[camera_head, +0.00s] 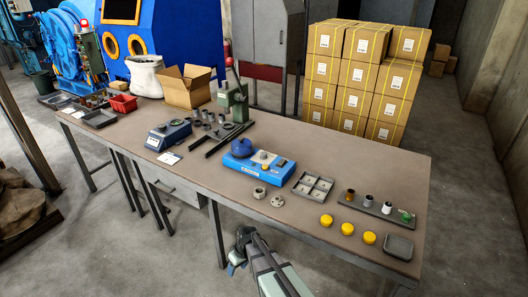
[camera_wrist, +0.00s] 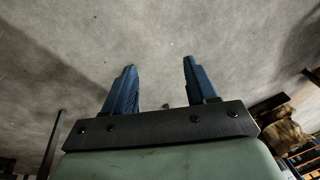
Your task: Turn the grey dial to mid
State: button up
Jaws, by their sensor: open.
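A blue machine (camera_head: 258,168) stands on the workbench near the middle, with a blue dome on its left end. A small grey knob, which looks like the grey dial (camera_head: 263,155), sits on its top. Its marks and setting are too small to read. My gripper (camera_head: 235,266) is low in front of the bench's near edge, well apart from the machine. In the wrist view my gripper (camera_wrist: 159,66) has its two blue fingers spread, with only concrete floor between and beyond them. The dial is not in the wrist view.
On the bench (camera_head: 340,165), a grey divided tray (camera_head: 313,187), yellow discs (camera_head: 347,229) and a rack of small cylinders (camera_head: 377,207) lie right of the machine. Two grey metal rings (camera_head: 259,193) lie in front of it. A green press (camera_head: 236,100) stands behind.

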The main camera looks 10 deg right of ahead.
jog(key=w+a+r+n+t+y, duration=0.15)
jog(key=w+a+r, duration=0.35)
jog(key=w+r, duration=0.6)
jog(key=w+a+r+n+t+y, duration=0.1)
jog(key=w+a+r+n+t, duration=0.2)
jog(key=w+a+r, duration=0.6)
jog(key=w+d+r+n, duration=0.1)
jog(key=w+d+r, duration=0.1)
jog(key=w+r, duration=0.45)
jog(key=w+d+r, duration=0.3)
jog(key=w+r, duration=0.1)
jog(key=r, duration=0.5)
jog(key=m+g+h, duration=0.4)
jog(key=g+h, duration=0.1)
send_near(264, 153)
notch_tip(264, 153, down, 9)
jog(key=shift+w+a+r, duration=0.1)
jog(key=c, duration=1.1)
